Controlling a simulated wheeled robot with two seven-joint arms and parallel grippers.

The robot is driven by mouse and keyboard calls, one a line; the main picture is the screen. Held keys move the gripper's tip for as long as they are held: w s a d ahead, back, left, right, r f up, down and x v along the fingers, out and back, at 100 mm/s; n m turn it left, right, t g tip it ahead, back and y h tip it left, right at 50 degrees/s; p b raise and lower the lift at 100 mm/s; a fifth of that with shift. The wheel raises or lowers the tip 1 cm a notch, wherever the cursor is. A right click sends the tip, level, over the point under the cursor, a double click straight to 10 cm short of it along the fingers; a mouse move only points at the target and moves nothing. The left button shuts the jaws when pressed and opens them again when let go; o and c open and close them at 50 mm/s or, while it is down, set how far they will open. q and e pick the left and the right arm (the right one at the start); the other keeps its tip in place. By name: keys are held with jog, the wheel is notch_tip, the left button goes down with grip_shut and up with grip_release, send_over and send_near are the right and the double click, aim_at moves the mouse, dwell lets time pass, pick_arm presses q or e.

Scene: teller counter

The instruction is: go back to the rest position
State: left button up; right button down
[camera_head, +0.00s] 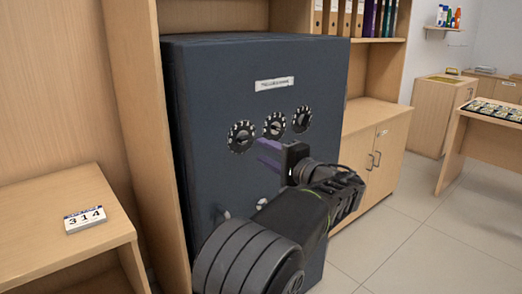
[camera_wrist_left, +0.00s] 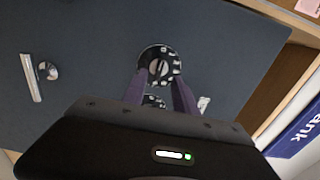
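A dark grey safe (camera_head: 215,90) stands in a wooden unit, with a white label and a row of three black dials (camera_head: 274,125) on its door. My left gripper (camera_head: 263,154) is in front of the door, below the middle and right dials, with purple fingers pointing at it. In the left wrist view, the fingers (camera_wrist_left: 159,98) stand apart with nothing held between them. One dial (camera_wrist_left: 160,66) shows just beyond the fingertips, and part of another shows between the fingers. My right gripper is in neither view.
A card reading 314 (camera_head: 85,219) lies on a low wooden desk (camera_head: 45,222) at left. A low cabinet (camera_head: 376,150) stands right of the safe, below shelved binders (camera_head: 345,17). A table (camera_head: 486,137) is at far right. The tiled floor (camera_head: 425,240) between is clear.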

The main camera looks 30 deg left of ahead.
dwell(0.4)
